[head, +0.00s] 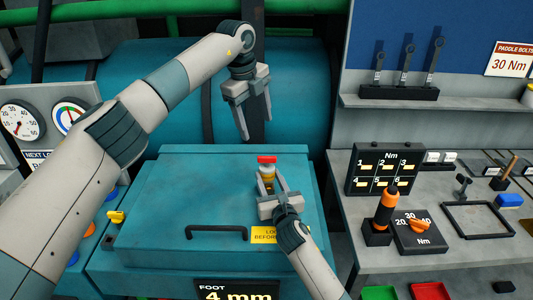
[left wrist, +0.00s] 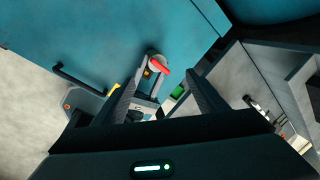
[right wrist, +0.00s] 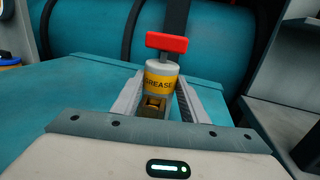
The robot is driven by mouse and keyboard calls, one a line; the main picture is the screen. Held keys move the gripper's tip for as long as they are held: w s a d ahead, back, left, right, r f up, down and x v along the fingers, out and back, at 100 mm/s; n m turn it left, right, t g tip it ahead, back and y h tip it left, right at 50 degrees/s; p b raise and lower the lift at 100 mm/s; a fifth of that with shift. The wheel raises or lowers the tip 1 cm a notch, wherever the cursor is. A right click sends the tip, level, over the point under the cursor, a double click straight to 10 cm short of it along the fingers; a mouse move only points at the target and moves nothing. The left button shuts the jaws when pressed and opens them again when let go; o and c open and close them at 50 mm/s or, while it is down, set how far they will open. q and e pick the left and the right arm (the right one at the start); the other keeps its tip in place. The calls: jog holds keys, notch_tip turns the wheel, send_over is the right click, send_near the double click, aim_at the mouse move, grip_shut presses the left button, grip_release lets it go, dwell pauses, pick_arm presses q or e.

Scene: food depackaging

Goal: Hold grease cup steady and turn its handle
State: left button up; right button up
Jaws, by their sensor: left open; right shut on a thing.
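The grease cup (right wrist: 161,80) is a pale cylinder with a yellow GREASE label, standing upright on the teal housing. Its red T-shaped handle (right wrist: 167,43) is on top; it also shows in the head view (head: 267,159) and left wrist view (left wrist: 160,66). My right gripper (head: 279,190) is shut on the cup's body, low around its sides, with a brass fitting (right wrist: 154,103) between the fingers. My left gripper (head: 254,119) is open and empty, pointing down above the cup, apart from the handle and slightly left of it in the head view.
The teal housing (head: 190,190) has a black bar handle (head: 217,232) and a yellow label (head: 264,235). The grey bench (head: 345,215) at right carries a Nm box (head: 385,170), an orange-handled driver (head: 387,207) and a torque setter (head: 420,232). A pipe rises behind the cup.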

aim_at(267, 157)
pick_arm(q)
jog(key=s+d+m+t, duration=0.1)
jog(key=m, duration=0.2)
jog(key=s+d+m+t+y, duration=0.1)
jog(key=m, duration=0.2)
jog(key=s+d+m, duration=0.1)
jog(key=s+m, duration=0.1)
jog(key=m, duration=0.1)
jog(key=shift+f+m+t+y, duration=0.3)
jog(key=shift+m+t+y, duration=0.1)
jog(key=shift+f, duration=0.1)
jog(key=x, duration=1.1)
jog(key=shift+w+d+f, duration=0.1)
jog(key=shift+w+f, duration=0.05)
jog(key=shift+f, duration=0.25)
jog(key=shift+c, duration=0.6)
jog(key=c, duration=0.9)
